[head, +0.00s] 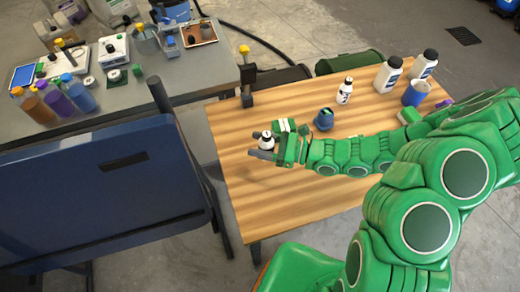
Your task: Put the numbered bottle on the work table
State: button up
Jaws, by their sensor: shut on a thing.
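A small white bottle with a black cap (266,143) is in my gripper (263,147) in the head view. The dark fingers are shut around it, over the left part of the wooden work table (240,190). The bottle looks roughly upright. Its lower part is hidden by the fingers, and I cannot tell whether it touches the tabletop or read any number on it. Another small white bottle with dark markings (345,91) stands farther back on the table.
Two larger white bottles (388,75) (424,65), a blue cup (415,93) and a small blue container (324,119) stand on the table. A dark blue panel (100,190) is at left. A grey bench (195,77) behind it holds bottles and devices. The table's front left is clear.

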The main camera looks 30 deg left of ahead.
jog(key=shift+r, duration=1.35)
